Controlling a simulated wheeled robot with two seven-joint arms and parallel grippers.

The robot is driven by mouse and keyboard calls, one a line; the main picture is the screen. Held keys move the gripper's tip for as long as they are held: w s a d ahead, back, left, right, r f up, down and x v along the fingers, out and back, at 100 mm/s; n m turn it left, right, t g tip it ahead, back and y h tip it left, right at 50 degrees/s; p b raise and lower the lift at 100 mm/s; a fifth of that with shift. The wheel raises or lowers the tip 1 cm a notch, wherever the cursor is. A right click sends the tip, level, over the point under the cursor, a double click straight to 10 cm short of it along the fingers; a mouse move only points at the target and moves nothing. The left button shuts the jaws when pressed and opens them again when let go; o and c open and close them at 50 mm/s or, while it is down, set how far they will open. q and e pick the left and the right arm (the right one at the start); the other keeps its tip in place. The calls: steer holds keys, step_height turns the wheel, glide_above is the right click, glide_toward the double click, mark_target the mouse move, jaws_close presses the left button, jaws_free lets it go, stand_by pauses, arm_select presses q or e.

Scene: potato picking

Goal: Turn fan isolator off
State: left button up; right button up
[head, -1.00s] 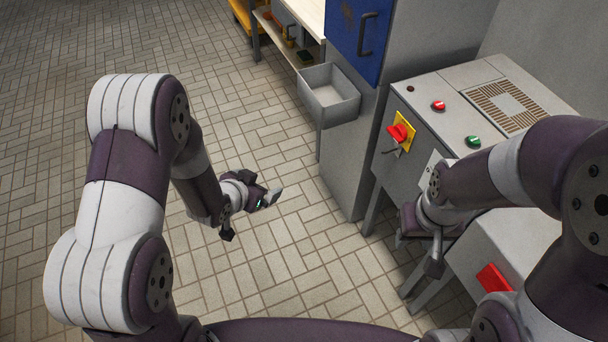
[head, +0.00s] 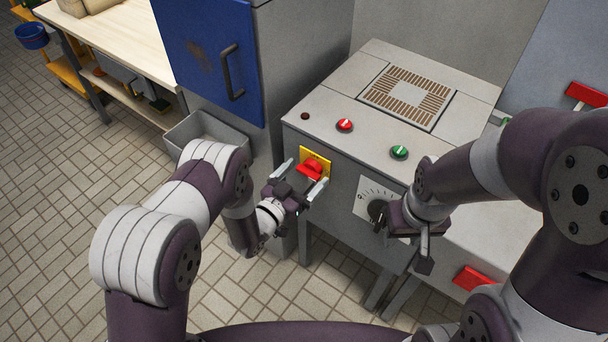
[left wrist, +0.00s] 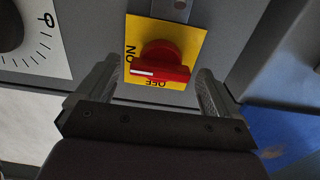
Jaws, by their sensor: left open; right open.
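The fan isolator is a red rotary knob (head: 311,169) on a yellow plate (head: 316,156), on the front of a grey machine. In the left wrist view the red knob (left wrist: 160,63) lies on the yellow plate (left wrist: 140,30), with "ON" and "OFF" lettering; its white mark points towards ON. My left gripper (head: 303,178) is open, with one finger on each side of the knob; whether they touch it cannot be told. The fingers also show in the left wrist view (left wrist: 155,95). My right gripper (head: 405,238) is in front of the dial, its fingers partly hidden.
The machine top (head: 352,92) holds a red button (head: 345,125), a green button (head: 399,152) and a vent (head: 408,94). A black dial (head: 377,210) is right of the isolator. A blue door (head: 206,55), grey bin (head: 205,132) and wooden table (head: 120,40) stand left.

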arm_select(q)
steer(key=shift+w+d, duration=0.15)
steer(key=shift+w, duration=0.1)
steer(key=shift+c, duration=0.9)
steer(key=c, duration=0.9)
steer(key=shift+o, duration=0.2)
